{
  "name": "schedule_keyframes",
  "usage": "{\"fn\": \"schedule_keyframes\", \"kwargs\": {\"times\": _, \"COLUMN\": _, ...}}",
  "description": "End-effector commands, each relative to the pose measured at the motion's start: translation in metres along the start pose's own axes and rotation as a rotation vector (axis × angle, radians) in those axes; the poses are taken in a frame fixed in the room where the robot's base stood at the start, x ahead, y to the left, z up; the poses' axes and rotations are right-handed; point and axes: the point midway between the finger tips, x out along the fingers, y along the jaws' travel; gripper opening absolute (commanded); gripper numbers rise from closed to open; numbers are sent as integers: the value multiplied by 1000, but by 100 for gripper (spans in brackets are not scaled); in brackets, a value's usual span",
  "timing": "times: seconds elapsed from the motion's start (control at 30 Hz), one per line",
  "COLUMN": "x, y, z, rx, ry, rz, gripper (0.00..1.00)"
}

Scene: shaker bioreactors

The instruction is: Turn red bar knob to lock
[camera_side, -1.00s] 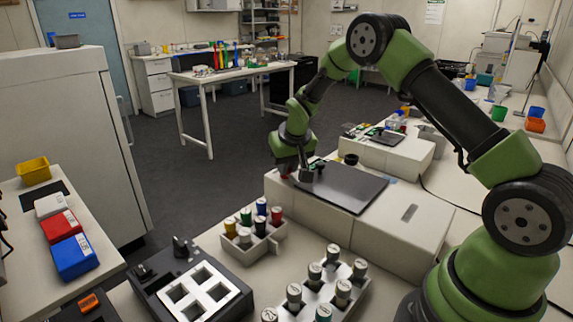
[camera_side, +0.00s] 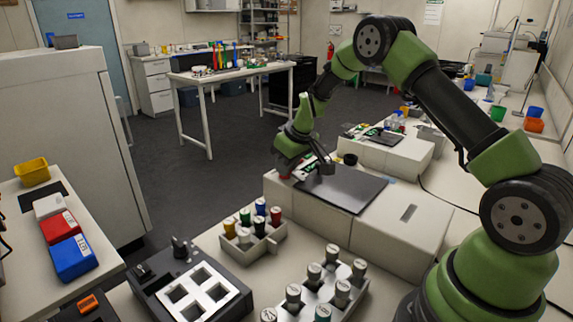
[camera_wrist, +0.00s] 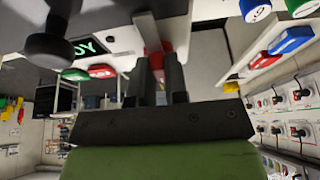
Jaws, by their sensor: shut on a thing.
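The red bar knob (camera_wrist: 168,48) shows in the wrist view between the two black fingers of my gripper (camera_wrist: 162,70), which is shut on it. The fingers hide much of the knob, so its exact angle is hard to tell. In the side view a bit of red (camera_side: 284,177) shows at the left end of the white shaker unit (camera_side: 325,212), under my gripper (camera_side: 291,171). My wrist is tilted there.
The unit's dark flat platform (camera_side: 345,188) lies just right of my gripper. A black round knob (camera_wrist: 55,45) and a display panel (camera_wrist: 85,46) with green and red buttons are close by in the wrist view. A vial rack (camera_side: 255,238) stands in front.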

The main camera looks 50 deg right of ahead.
Motion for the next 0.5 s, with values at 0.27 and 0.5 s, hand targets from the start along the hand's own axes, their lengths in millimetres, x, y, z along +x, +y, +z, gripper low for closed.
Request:
{"fn": "schedule_keyframes", "kwargs": {"times": 0.27, "x": -1, "y": 2, "z": -2, "rx": -8, "ry": 9, "rz": 7, "gripper": 23}}
{"fn": "schedule_keyframes", "kwargs": {"times": 0.5, "x": 0, "y": 1, "z": -1, "rx": -5, "ry": 4, "rz": 4, "gripper": 39}}
